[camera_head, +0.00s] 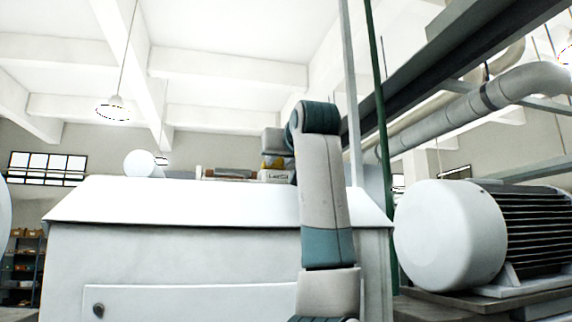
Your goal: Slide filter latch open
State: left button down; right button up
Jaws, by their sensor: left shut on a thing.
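A large white machine housing (180,210) with a sloped top fills the lower middle. Behind its top edge is a row of small parts, with a brownish cylinder (228,173) and a light block with dark lettering (275,177). My left gripper (275,165) is at the end of the grey and teal arm, small and far off, just above the lettered block. It is shut on a small part there. Its fingertips and the held part are mostly hidden, and I cannot make out a latch clearly. My right gripper is not in view.
A large motor (450,238) with a white round end and dark fins stands at the right. Shelves (22,262) stand far left. The front panel has a round knob (98,310).

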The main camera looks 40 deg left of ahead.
pick_arm(q)
jog(key=shift+w+d, duration=0.15)
jog(key=shift+d, duration=0.1)
jog(key=shift+a+r, duration=0.1)
jog(key=shift+a, duration=0.05)
jog(key=c, duration=1.5)
grip_release()
jog(key=shift+s+d+f+b, duration=0.2)
jog(key=shift+s+d+b, duration=0.1)
jog(key=shift+d+b, duration=0.05)
jog(key=b+v, duration=0.7)
jog(key=v, duration=0.9)
jog(key=shift+s+d+r+b, duration=0.1)
jog(key=shift+s+d+b, duration=0.05)
jog(key=shift+d+b, duration=0.2)
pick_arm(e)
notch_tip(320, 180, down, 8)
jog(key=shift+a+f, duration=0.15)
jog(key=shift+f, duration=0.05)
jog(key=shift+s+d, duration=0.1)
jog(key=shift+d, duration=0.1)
